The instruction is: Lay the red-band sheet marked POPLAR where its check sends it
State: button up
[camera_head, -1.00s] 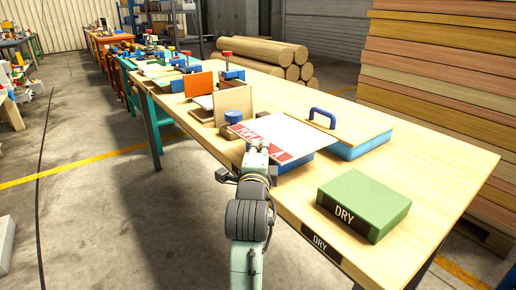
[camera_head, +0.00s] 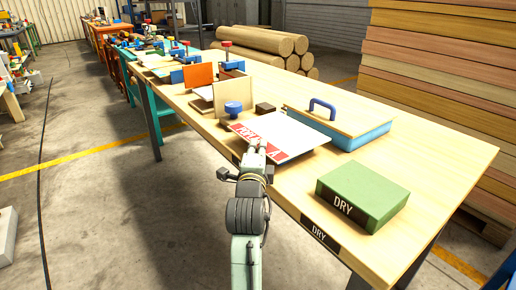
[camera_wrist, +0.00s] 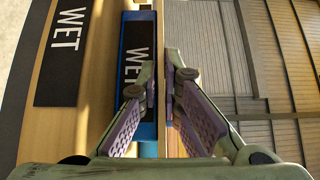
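The sheet (camera_head: 290,132) is pale, with a red band (camera_head: 292,154) on its near edge. The white lettering starts "POPL"; my gripper covers part of it. My gripper (camera_head: 258,146) is at the middle of this band. In the wrist view my gripper (camera_wrist: 163,65) has its fingers closed about the thin sheet, seen nearly edge-on. A blue block marked WET (camera_wrist: 137,75) lies just below the sheet there; it is hidden in the head view. A green block marked DRY (camera_head: 365,190) sits near the table's right end, clear of the sheet.
A table-edge label reads WET (camera_wrist: 62,45); another reads DRY (camera_head: 320,235).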

jog(key=o, duration=0.4)
jog(key=shift+r, duration=0.15)
jog(key=shift+s+a+p, duration=0.2)
jog(key=shift+s+p, duration=1.55)
jog(key=shift+s, duration=0.25)
jog(key=shift+s+a+p, duration=0.2)
jog(key=shift+s+p, duration=1.55)
jog(key=shift+s, duration=0.25)
jog(key=shift+s+a+p, duration=0.2)
jog(key=shift+s+p, duration=1.55)
jog(key=shift+s, duration=0.25)
